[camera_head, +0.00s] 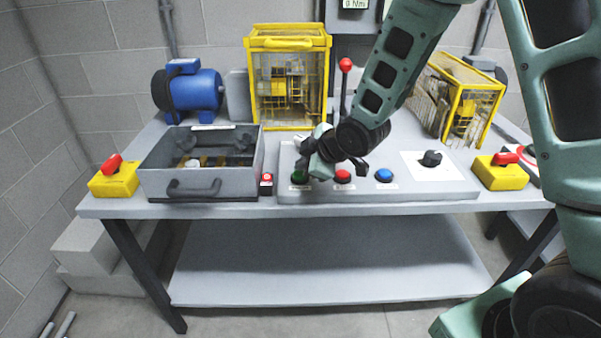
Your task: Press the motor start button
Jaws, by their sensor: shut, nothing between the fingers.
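A control panel (400,186) lies on the grey bench (250,210), with a green button (299,176), a red button (343,176) and a blue button (384,175) along its front. Labels sit below the buttons but are too small to read. My gripper (313,170) is shut and empty, low over the panel's left part, between the green and red buttons in the picture. It is close to the green button; I cannot tell whether it touches it. My arm hides part of the panel behind the buttons.
A red-knobbed lever (345,66) stands upright behind my wrist. A grey open box (200,187) is left of the panel. Yellow switch boxes (114,182) (500,174) sit at both ends. A yellow cage (290,76), another cage (470,105) and a blue motor (187,90) stand behind.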

